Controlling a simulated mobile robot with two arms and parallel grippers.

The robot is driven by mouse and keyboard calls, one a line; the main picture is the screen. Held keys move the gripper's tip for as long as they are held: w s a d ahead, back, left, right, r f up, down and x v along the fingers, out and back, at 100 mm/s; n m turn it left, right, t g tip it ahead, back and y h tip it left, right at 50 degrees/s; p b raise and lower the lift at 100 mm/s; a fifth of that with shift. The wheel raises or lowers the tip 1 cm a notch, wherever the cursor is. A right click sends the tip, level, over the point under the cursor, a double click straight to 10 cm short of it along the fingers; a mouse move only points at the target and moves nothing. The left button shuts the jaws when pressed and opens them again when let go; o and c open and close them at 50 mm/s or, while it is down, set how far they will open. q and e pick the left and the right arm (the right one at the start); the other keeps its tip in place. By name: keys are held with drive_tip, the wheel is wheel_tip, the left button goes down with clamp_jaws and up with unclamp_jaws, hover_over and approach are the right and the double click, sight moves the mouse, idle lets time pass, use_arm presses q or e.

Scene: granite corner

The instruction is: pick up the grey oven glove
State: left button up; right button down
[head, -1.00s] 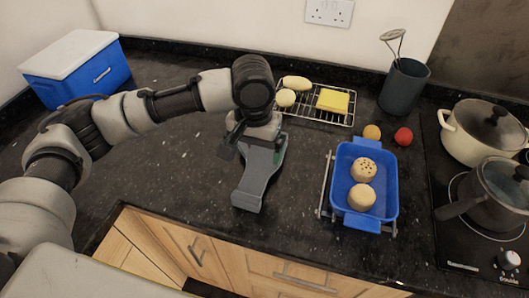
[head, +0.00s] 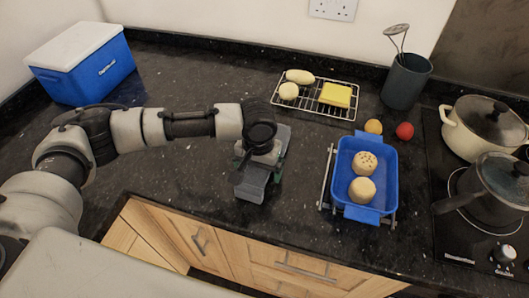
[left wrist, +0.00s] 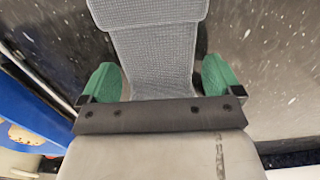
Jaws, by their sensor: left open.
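The grey oven glove (head: 251,187) lies on the dark counter near its front edge, partly hidden under my left gripper in the head view. In the left wrist view the glove (left wrist: 155,55) shows as a grey textured strip with a wider pad at the top. My left gripper (head: 260,165) is over the glove. Its green fingertips (left wrist: 161,80) are apart, one on each side of the narrower part of the glove. I cannot tell whether they touch it. My right gripper is not in view.
A blue tray (head: 343,165) with two round baked items stands to the right on a rack. A wire rack (head: 310,101) with food lies behind. A blue cool box (head: 85,75) is at the back left. Pots stand on the hob at right. The counter's middle left is clear.

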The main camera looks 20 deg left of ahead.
use_arm(q)
drive_tip(key=shift+c, duration=0.2)
drive_tip(key=c, duration=1.1)
drive_tip(key=shift+o, duration=0.2)
drive_tip(key=shift+r, duration=0.15)
drive_tip(key=shift+r, duration=0.6)
drive_tip(key=r, duration=0.3)
drive_tip(key=shift+d+b, duration=0.2)
drive_tip(key=shift+b, duration=0.2)
drive_tip(key=d+r+b, duration=0.1)
drive_tip(key=d+r, duration=0.5)
drive_tip(key=d, duration=0.5)
drive_tip(key=shift+d+r, duration=0.15)
drive_tip(key=shift+r, duration=0.15)
